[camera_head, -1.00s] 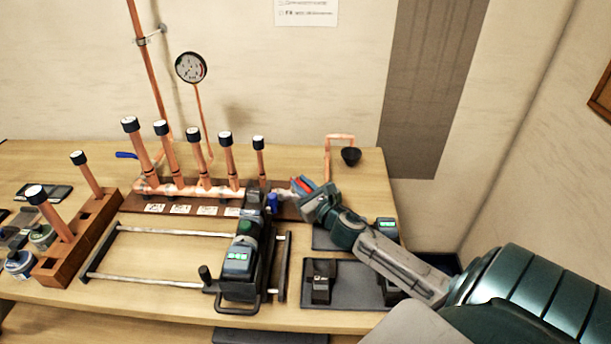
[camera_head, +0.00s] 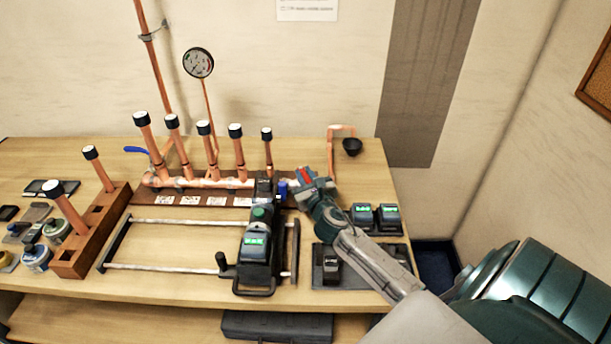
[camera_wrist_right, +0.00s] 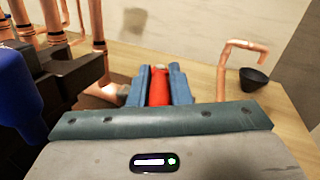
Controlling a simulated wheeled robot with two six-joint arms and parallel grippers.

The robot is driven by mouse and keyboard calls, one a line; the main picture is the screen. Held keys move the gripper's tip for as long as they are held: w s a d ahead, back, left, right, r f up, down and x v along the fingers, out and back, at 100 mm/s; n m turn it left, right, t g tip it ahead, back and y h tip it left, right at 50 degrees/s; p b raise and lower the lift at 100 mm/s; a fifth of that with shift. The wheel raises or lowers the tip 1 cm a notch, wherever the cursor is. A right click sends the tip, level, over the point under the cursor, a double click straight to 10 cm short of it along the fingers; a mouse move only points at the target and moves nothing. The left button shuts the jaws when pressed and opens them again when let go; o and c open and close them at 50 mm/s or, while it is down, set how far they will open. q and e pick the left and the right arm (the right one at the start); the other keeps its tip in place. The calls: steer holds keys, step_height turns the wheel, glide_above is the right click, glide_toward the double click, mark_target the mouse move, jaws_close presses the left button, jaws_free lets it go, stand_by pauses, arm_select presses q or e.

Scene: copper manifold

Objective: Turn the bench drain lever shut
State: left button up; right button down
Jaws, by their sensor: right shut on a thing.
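The red drain lever (camera_head: 305,174) is at the right end of the copper manifold (camera_head: 205,183). My right gripper (camera_head: 307,176) is shut on this lever. In the right wrist view the red lever (camera_wrist_right: 159,87) lies between the two blue fingers of the gripper (camera_wrist_right: 160,84) and points away from the palm. The valve body under the lever is mostly hidden by the fingers. A copper drain pipe (camera_head: 330,150) rises behind the gripper and bends over a black funnel (camera_head: 352,147). My left gripper is not in view.
A black carriage tool (camera_head: 257,240) with a blue knob (camera_head: 282,189) stands on rails close left of my gripper. Green-lit devices (camera_head: 362,216) and a dark mat (camera_head: 345,278) lie around my right forearm. A wooden rack (camera_head: 95,245) holds copper pipes at the left.

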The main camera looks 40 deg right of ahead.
steer(key=c, duration=1.3)
jaws_free()
steer(key=shift+c, duration=0.2)
steer(key=shift+s, duration=0.25)
steer(key=b+v, duration=0.3)
steer(key=v, duration=0.7)
steer(key=shift+s+a, duration=0.1)
steer(key=shift+a, duration=0.05)
